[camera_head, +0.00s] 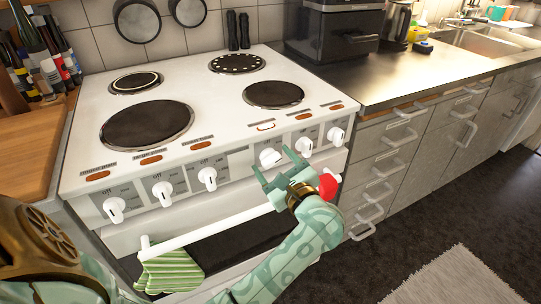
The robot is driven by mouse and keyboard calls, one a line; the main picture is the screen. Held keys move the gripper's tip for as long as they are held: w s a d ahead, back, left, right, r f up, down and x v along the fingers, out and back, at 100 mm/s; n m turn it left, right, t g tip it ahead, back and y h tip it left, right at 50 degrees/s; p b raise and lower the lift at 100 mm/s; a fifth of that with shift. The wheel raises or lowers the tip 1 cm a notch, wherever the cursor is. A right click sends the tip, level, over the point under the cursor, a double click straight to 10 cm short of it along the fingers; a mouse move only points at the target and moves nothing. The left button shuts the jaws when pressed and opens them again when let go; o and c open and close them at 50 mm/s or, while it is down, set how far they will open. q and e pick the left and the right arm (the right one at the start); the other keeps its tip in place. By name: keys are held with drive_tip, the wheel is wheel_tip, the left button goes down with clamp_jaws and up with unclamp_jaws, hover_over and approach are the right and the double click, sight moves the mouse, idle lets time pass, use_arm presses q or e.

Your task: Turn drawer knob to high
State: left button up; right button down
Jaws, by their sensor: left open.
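The white cooker (95,160) has a row of white knobs along its front panel. The fourth knob from the left (270,157) is closest to my left gripper (274,164). The gripper is open, with one fingertip to the left of this knob and the other to its right; I cannot tell whether they touch it. The other knobs (207,178) stand clear to the left and right. The labels are too small to tell which one is the drawer knob or its setting. My right gripper is out of view.
A white oven handle bar (215,232) runs below the panel, with a green striped cloth (170,271) on it. The hob has several dark plates (147,124). Grey drawers (378,165) stand to the right. The dark floor (430,220) there is clear beyond a pale rug.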

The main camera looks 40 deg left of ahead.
use_arm(q)
drive_tip(key=shift+c, duration=0.4)
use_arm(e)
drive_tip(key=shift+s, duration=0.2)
use_arm(q)
drive_tip(key=c, duration=0.9)
drive_tip(key=shift+r+m+p, duration=0.2)
drive_tip(key=shift+m+p, duration=0.1)
drive_tip(key=m+p, duration=0.2)
drive_tip(key=shift+r+m, duration=0.2)
drive_tip(key=shift+m, duration=0.2)
drive_tip(key=shift+f+m, duration=0.15)
drive_tip(key=shift+m, duration=0.25)
drive_tip(key=shift+f, duration=0.15)
drive_tip(key=o, duration=1)
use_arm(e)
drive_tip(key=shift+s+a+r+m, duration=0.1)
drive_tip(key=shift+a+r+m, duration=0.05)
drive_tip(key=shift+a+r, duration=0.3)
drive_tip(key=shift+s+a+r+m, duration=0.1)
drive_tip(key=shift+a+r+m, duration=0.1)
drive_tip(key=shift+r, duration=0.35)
use_arm(q)
drive_tip(key=shift+f, duration=0.1)
